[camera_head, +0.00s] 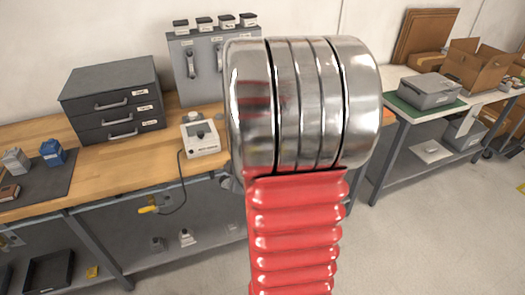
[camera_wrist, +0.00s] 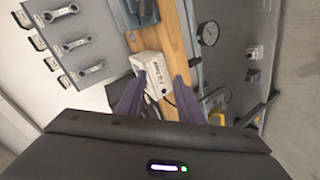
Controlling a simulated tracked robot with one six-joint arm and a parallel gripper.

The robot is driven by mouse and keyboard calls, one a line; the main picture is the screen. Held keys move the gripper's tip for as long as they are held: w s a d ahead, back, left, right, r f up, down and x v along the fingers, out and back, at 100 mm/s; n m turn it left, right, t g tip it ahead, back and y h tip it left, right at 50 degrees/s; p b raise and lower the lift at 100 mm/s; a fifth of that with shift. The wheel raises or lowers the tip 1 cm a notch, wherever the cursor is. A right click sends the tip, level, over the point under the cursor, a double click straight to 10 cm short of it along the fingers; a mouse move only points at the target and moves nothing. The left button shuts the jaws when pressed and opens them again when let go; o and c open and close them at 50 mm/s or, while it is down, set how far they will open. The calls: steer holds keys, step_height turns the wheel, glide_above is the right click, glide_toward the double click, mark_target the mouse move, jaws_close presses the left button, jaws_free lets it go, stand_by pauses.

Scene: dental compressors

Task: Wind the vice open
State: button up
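My gripper (camera_wrist: 157,97) shows in the wrist view as two dark purple fingers held apart, with nothing between them. Beyond the fingers is the workbench (camera_wrist: 176,32). A blue-grey metal object (camera_wrist: 142,12) on the bench is cut off by the top edge of the wrist view; it may be the vice, but I cannot tell for sure. No vice handle shows clearly. In the head view my own arm covers the bench's right part, and no vice can be made out there.
Grey drawers (camera_head: 112,98) and a tool panel with wrenches (camera_head: 190,62) stand behind. A round gauge (camera_wrist: 208,33) is by the bench edge. The floor (camera_head: 430,235) at right is clear.

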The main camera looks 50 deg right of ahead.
steer(key=w+a+r+m+g, duration=0.1)
steer(key=a+r+m+g, duration=0.1)
steer(key=a+r, duration=0.45)
steer(key=s+a+r+m+g+y, duration=0.1)
steer(key=s+a+r+m+y, duration=0.1)
steer(key=s+a, duration=0.5)
steer(key=s+a+r+m+g+y, duration=0.2)
steer(key=s+a, duration=0.6)
steer(key=a, duration=1.1)
step_height(320, 180, up, 2)
steer(key=shift+m+g+y, duration=0.3)
steer(key=shift+m+y, duration=0.3)
steer(key=shift+y, duration=0.3)
steer(key=shift+s, duration=0.1)
steer(key=shift+c, duration=0.4)
